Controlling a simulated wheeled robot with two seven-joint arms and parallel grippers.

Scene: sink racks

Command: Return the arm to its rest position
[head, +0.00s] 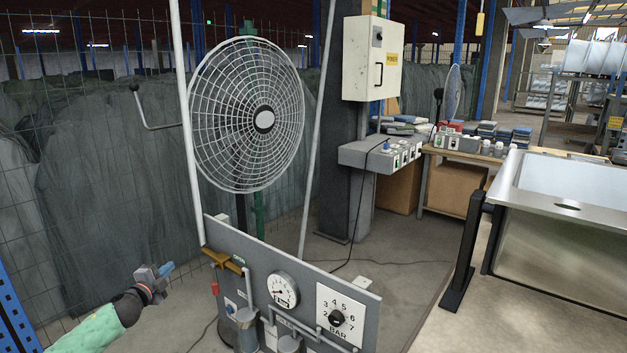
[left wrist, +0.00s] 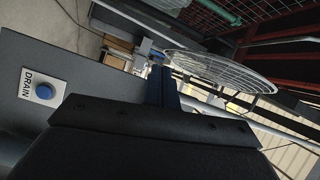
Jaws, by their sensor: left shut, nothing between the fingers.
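My left gripper (head: 164,270) is at the lower left of the head view, on the green-sleeved arm. It is shut and empty, to the left of the grey control panel (head: 258,262) and apart from it in the picture. In the left wrist view my left gripper's fingers (left wrist: 160,84) are together with nothing between them. The blue DRAIN button (left wrist: 45,91) shows on the panel at the left of that view. My right gripper is in neither view.
The panel carries a pressure gauge (head: 283,290) and a BAR dial (head: 337,318). A large caged fan (head: 247,115) stands behind it. A steel sink (head: 570,190) is at the right. A wire fence (head: 90,200) runs along the left. Bare floor lies between panel and sink.

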